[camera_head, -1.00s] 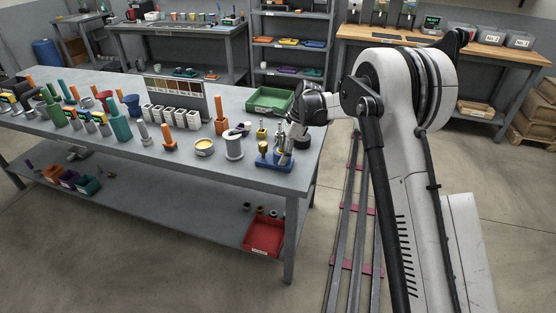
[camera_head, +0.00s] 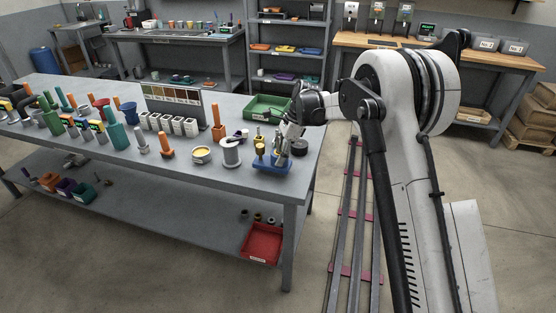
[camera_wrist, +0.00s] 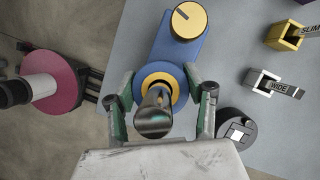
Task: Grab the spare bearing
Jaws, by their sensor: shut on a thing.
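A blue stand (camera_wrist: 176,48) lies below my gripper in the wrist view. It has a yellow knob (camera_wrist: 188,20) at one end and a yellow ring at the other. A dark, shiny metal cylinder (camera_wrist: 153,121), which I take as the spare bearing, points up from the ring between my fingers. My gripper (camera_wrist: 160,80) is shut around this end; its exact contact points are hard to see. In the head view the blue stand (camera_head: 270,166) is near the table's right end, with my gripper (camera_head: 285,153) over it and partly hiding it.
A dark round puck (camera_head: 299,147) sits close right of the stand. A green bin (camera_head: 267,107) is behind. Small blocks marked WIDE (camera_wrist: 262,81) and SLIM (camera_wrist: 287,34) stand nearby.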

